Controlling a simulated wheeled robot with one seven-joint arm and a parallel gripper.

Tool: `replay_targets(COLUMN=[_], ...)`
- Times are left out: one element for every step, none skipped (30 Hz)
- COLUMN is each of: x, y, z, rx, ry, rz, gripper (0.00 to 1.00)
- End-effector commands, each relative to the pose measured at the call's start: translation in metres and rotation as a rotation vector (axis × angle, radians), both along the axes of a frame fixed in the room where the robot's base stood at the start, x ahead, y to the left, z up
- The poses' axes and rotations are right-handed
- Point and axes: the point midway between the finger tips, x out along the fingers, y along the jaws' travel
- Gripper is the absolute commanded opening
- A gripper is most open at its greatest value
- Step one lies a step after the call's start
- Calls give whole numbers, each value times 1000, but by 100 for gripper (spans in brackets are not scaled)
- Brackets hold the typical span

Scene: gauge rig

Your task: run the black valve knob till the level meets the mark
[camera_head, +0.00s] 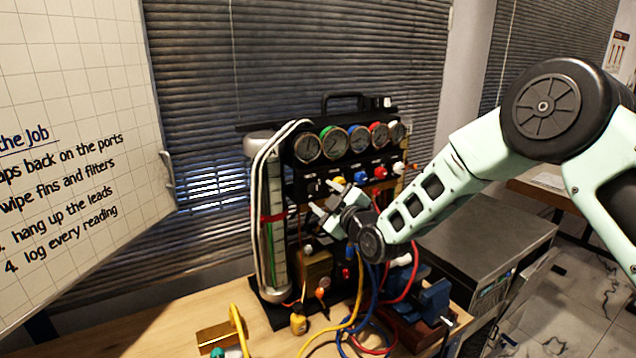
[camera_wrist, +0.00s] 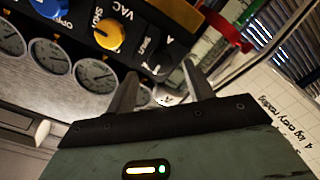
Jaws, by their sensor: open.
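The black valve knob (camera_head: 313,187) is at the left end of the knob row on the gauge rig. In the wrist view a dark knob shape (camera_wrist: 160,64) shows just beyond my fingertips, partly lost against the black panel. My gripper (camera_head: 326,198) is open in front of the rig's left side; in the wrist view its two fingers (camera_wrist: 158,76) stand apart with nothing seen held. The clear level column (camera_head: 276,255) stands upright left of the gauges, with a red band (camera_head: 272,218) around its middle. Greenish colour shows below the band; the exact level is too small to tell.
A yellow knob (camera_wrist: 108,35) and a blue knob (camera_wrist: 48,4) sit beside the black one, under several round gauges (camera_head: 334,142). White hoses hang over the column. Yellow, blue and red hoses (camera_head: 360,300) loop below my gripper. The wooden bench (camera_head: 160,330) is partly clear at left.

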Motion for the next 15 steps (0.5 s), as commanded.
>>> replay_targets(x=[6,10,14,17,20,23,25,26,28,29,30,31,31,31,31], y=[5,7,10,12,14,16,17,18,19,20,20,21,21,21,21], z=[3,3,2,2,2,1,2,1,1,1,0,0,0,0,0], rx=[1,1,1,1,2,0,0,0,-1,-1,-1,-1,-1,-1,-1], ry=[1,1,1,0,-1,1,0,0,-1,-1,-1,-1,-1,-1,-1], rz=[0,0,0,1,0,1,0,0,0,0,0,0,0,0,0], gripper=[52,52,52,52,52,52,52,52,52,52,52,52,52,52,52])
